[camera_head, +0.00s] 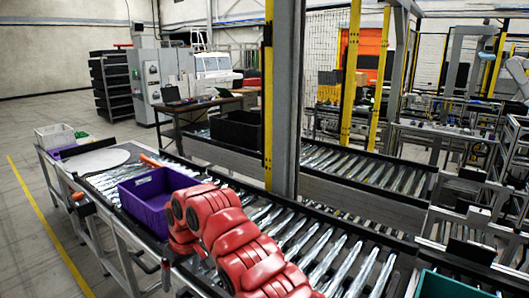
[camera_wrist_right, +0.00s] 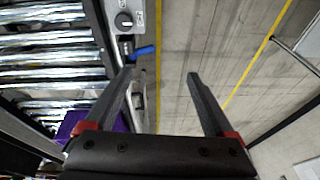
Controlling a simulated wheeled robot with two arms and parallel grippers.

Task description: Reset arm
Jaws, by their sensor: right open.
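My right arm (camera_head: 235,238), red and ribbed, comes in from the bottom of the head view and bends down beside the purple crate (camera_head: 142,205). My right gripper (camera_wrist_right: 160,78) shows clearly in the right wrist view. Its two dark fingers are wide apart with nothing between them, above the concrete floor. In the head view it is mostly hidden by the arm. A purple patch of a crate (camera_wrist_right: 72,122) shows left of the fingers in the wrist view. My left gripper is in neither view.
The roller conveyor (camera_head: 325,245) runs beside my arm, with a grey post (camera_head: 286,110) behind it. A black crate (camera_head: 236,130) stands on the farther conveyor. A teal bin (camera_head: 450,285) is at the bottom right. In the wrist view, a blue handle (camera_wrist_right: 145,51) is near the left finger.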

